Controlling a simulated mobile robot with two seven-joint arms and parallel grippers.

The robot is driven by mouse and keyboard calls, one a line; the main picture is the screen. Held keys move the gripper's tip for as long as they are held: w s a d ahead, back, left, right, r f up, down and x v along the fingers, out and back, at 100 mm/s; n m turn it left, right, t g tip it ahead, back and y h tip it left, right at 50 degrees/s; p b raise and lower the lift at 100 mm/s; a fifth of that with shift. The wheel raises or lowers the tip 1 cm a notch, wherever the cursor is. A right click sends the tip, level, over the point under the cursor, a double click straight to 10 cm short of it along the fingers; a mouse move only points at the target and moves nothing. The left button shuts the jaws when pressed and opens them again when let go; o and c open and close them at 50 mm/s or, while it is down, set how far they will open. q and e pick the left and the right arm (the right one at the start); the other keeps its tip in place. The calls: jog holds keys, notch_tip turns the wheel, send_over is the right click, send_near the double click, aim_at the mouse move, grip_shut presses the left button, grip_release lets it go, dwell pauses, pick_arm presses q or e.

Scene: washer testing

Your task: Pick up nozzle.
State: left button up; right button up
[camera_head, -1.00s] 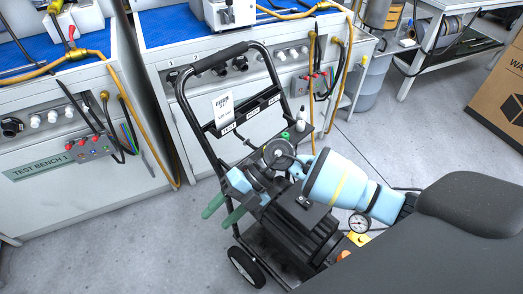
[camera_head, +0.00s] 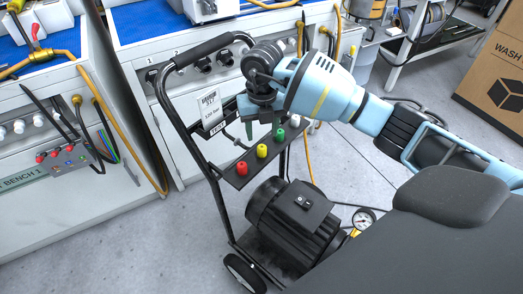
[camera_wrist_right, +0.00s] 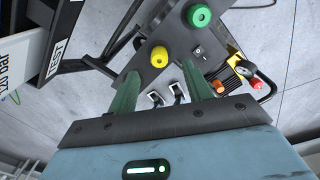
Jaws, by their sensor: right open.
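Small coloured nozzles stand in a row on the black panel of the pressure washer cart: red (camera_head: 241,168), yellow (camera_head: 261,150), green (camera_head: 280,135) and white (camera_head: 294,120). My right gripper (camera_head: 263,130), with green fingers, points down close to the yellow and green nozzles. It is open and empty. In the right wrist view the yellow nozzle (camera_wrist_right: 158,56) shows near and between the tips of the open right gripper (camera_wrist_right: 161,68). The green nozzle (camera_wrist_right: 199,15) is farther up. The exact gap to the yellow nozzle cannot be told. My left gripper is out of view.
The cart's black handle (camera_head: 200,50) rises beside and behind my right gripper. A motor (camera_head: 295,218) and a gauge (camera_head: 363,219) sit below. Test benches with hoses (camera_head: 110,110) stand behind. A cardboard box (camera_head: 496,80) is at right, with clear floor before it.

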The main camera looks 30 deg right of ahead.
aim_at(262, 147)
jog(key=shift+s+a+f+b, duration=0.1)
jog(key=shift+f+b, duration=0.25)
jog(key=shift+f, duration=3.05)
jog(key=shift+c, duration=0.4)
jog(key=c, duration=1)
